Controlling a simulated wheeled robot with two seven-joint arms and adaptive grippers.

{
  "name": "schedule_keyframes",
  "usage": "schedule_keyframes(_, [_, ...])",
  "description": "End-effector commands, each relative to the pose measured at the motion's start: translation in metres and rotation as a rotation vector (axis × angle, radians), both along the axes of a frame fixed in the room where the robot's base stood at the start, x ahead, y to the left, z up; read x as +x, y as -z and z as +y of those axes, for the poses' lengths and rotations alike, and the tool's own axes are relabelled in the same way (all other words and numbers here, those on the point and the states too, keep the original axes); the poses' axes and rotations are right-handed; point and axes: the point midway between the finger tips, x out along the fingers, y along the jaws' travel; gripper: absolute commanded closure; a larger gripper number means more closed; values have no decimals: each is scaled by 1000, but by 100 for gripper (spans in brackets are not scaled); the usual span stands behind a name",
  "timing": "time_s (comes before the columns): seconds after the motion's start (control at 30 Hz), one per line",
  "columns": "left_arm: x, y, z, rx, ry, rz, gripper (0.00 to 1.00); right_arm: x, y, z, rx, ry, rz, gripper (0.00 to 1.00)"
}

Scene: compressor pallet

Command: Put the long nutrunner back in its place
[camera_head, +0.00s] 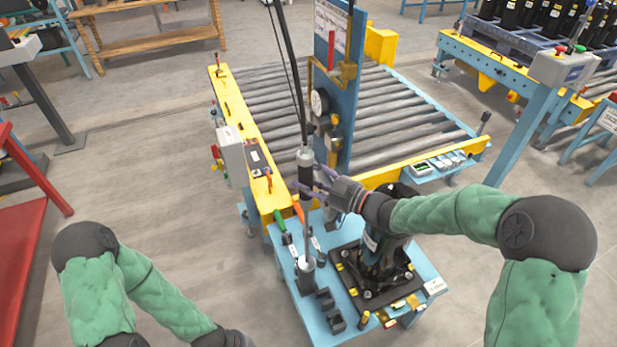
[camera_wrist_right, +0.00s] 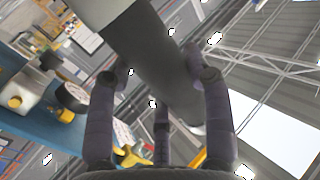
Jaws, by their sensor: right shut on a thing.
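The long nutrunner (camera_head: 305,157) hangs upright below a dark cable, with a grey body and a thin shaft pointing down. My right gripper (camera_head: 322,186) is shut around its body. In the right wrist view the fingers (camera_wrist_right: 160,90) close around its dark cylinder (camera_wrist_right: 155,60), which runs at a slant. The lower end of the shaft is over or at a dark upright holder (camera_head: 306,278) at the left of the blue side table; I cannot tell whether it is inside. Only my left arm and dark wrist show at the bottom edge; its fingers are out of frame.
The blue table (camera_head: 338,308) carries a compressor (camera_head: 380,255) on a black plate, several dark sockets and a green-handled tool (camera_head: 282,226). Behind it stands a blue post (camera_head: 340,90) with a gauge, beside the roller conveyor (camera_head: 400,115).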

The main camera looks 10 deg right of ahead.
Motion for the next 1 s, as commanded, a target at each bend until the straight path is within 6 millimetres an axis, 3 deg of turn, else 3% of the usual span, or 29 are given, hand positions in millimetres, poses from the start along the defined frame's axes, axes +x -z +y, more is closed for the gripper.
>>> schedule_keyframes(0.5, [0, 6, 0, 0, 0, 0, 100, 1, 4, -1, 2, 1, -8, 100])
schedule_keyframes(0.53, [0, 5, 0, 0, 0, 0, 100, 1, 3, -1, 2, 1, -8, 40])
schedule_keyframes(0.6, [0, 5, 0, 0, 0, 0, 100, 1, 3, -1, 2, 1, -8, 21])
schedule_keyframes(1.0, [0, 5, 0, 0, 0, 0, 100, -2, 9, -1, -1, 0, 5, 21])
